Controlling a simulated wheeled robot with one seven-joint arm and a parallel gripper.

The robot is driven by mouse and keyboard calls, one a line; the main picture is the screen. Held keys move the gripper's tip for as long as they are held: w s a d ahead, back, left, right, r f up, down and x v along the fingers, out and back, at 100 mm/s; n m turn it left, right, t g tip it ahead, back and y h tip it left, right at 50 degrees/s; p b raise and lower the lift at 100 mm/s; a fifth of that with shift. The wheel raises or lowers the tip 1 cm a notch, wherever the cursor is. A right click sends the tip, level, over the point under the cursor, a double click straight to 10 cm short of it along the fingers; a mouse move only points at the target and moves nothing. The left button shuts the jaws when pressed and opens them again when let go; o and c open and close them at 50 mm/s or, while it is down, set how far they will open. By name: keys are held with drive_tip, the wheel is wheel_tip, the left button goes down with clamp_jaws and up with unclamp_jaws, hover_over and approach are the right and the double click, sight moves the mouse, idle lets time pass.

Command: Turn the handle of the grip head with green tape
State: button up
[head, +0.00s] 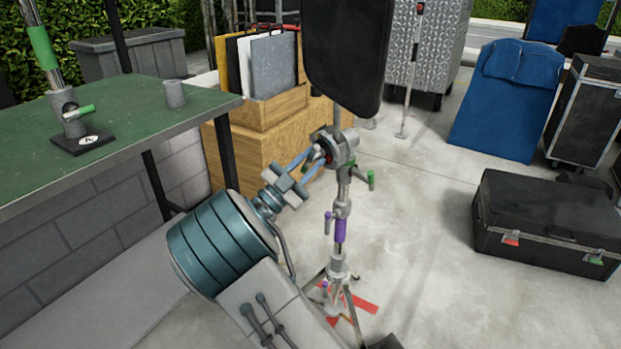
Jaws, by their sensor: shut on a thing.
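A grey grip head (345,150) sits at the top of a stand, under a black flag (347,50). My gripper (322,154) reaches it from the left, its blue fingers closed at the head's left side on what looks like its handle. The fingers hide most of that handle, and I cannot make out its tape colour. A handle with a green end (371,180) sticks out to the right just below the head. Lower on the stand is a purple-taped section (340,230).
A green-topped table (130,120) at left bears a green-taped post (42,47) on a black base and a grey cup (174,93). A wooden crate (270,140) stands behind my gripper. A black case (550,220) lies right. Floor between stand and case is clear.

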drive_tip(key=m+g+b, duration=0.1)
drive_tip(key=m+b, duration=0.1)
drive_tip(key=m, duration=0.1)
drive_tip(key=m+g+h+b, duration=0.1)
drive_tip(key=m+g+b, duration=0.1)
drive_tip(key=m, duration=0.1)
drive_tip(key=m+g+b, duration=0.1)
drive_tip(key=m+b, duration=0.1)
drive_tip(key=shift+w+f+m+g+h, duration=0.15)
drive_tip(key=shift+m+g+h, duration=0.15)
drive_tip(key=shift+m+g, duration=0.1)
drive_tip(key=shift+a+r+m+g+b, duration=0.15)
drive_tip(key=shift+m+g+b, duration=0.5)
drive_tip(key=shift+m, duration=0.7)
drive_tip(key=shift+r+m+g+b, duration=0.25)
drive_tip(key=shift+m+g+b, duration=0.35)
drive_tip(key=shift+m, duration=0.75)
drive_tip(key=o, duration=1)
drive_tip(key=p+v, duration=0.1)
drive_tip(key=v, duration=0.3)
drive_tip(key=p+v, duration=0.2)
drive_tip(key=v, duration=0.3)
drive_tip(key=p+v, duration=0.1)
drive_tip(key=v, duration=0.3)
drive_tip(key=shift+a+r, duration=0.2)
drive_tip(key=shift+a, duration=0.25)
